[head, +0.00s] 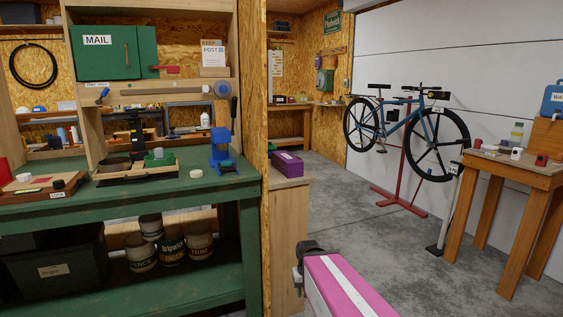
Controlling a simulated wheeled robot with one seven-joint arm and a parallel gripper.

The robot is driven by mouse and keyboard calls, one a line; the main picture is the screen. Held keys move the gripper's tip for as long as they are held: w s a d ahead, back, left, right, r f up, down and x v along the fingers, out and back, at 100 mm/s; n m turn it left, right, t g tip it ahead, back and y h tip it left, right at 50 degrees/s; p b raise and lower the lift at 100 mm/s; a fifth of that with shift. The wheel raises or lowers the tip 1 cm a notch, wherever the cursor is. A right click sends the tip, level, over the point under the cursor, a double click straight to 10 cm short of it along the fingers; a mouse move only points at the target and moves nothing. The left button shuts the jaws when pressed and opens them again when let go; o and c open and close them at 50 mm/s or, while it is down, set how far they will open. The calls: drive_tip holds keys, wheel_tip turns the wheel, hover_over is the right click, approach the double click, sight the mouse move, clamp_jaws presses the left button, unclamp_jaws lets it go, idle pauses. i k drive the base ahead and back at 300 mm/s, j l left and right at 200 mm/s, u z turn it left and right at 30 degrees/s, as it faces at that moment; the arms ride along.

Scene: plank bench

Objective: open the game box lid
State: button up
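A flat brown wooden box (70,186) with a small label on its front edge lies at the left on the green workbench. It looks like the game box, but the label is too small to read surely. Its top appears closed, and small things lie on or against it, among them a white round piece (24,178). A pink and white arm link of mine reaches up from the bottom, right of the middle, ending in a dark joint. It is well right of the box and apart from it. I can make out no gripper fingers.
A tray with small things (136,172) and a blue press-like tool (222,150) stand on the green bench (190,190). A wooden post (254,110) and a cabinet with a purple box (287,163) stand right of it. The concrete floor (345,205) shows free room.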

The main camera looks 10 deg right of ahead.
sight(289, 162)
drive_tip(key=u, duration=0.35)
drive_tip(key=i+l+u, duration=0.1)
drive_tip(key=l+u, duration=0.75)
drive_tip(key=l, duration=0.2)
drive_tip(key=l+u, duration=0.1)
drive_tip(key=l, duration=0.8)
drive_tip(key=l+u, duration=0.1)
drive_tip(key=l, duration=0.8)
drive_tip(key=k+l+u, duration=0.1)
drive_tip(key=l, duration=0.75)
drive_tip(key=k, duration=0.05)
